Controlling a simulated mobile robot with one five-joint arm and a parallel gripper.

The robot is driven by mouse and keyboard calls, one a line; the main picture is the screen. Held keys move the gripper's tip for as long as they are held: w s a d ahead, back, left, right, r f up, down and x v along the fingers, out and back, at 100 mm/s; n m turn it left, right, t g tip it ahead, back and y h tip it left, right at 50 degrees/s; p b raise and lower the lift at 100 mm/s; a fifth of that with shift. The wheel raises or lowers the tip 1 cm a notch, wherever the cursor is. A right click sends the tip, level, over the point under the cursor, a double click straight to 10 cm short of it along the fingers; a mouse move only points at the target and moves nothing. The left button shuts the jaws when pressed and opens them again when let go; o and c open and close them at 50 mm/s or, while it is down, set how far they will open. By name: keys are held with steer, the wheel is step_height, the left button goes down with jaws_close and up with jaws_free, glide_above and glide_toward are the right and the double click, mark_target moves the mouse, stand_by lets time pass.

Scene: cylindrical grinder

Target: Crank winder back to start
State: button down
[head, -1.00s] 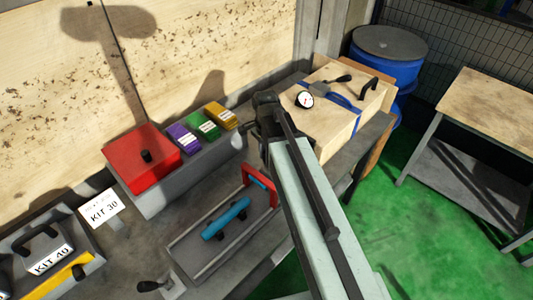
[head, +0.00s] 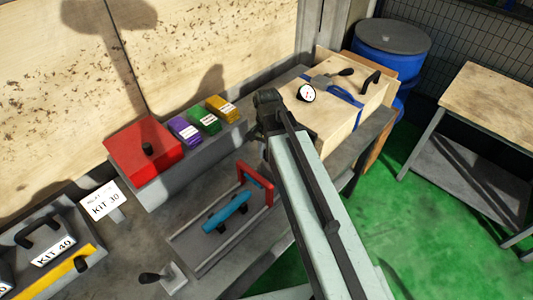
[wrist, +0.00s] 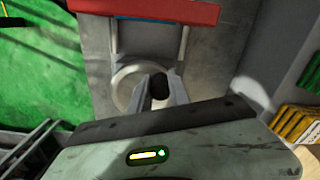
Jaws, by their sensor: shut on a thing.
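In the wrist view, the winder shows as a pale round disc (wrist: 127,72) with a black knob (wrist: 160,88) standing on it. My gripper (wrist: 160,84) is shut on the knob, with one finger on each side. In the head view, my arm's dark end hides the winder and the fingers. The grinder bed (head: 200,242) lies left of my arm. It carries a blue cylinder (head: 228,212) and a red upright frame (head: 268,192). The red frame (wrist: 150,12) also crosses the top of the wrist view.
A red box (head: 140,150) and purple, green and yellow packs (head: 205,118) stand behind the bed. A wooden box (head: 335,125) with a dial gauge (head: 306,93) stands behind my arm. A black-knobbed lever (head: 150,278) is at the front.

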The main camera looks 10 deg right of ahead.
steer(key=c, duration=1.2)
jaws_free()
steer(key=shift+c, duration=0.2)
steer(key=shift+r, duration=0.15)
step_height(320, 180, up, 8)
steer(key=p, duration=0.8)
steer(key=shift+f, duration=0.25)
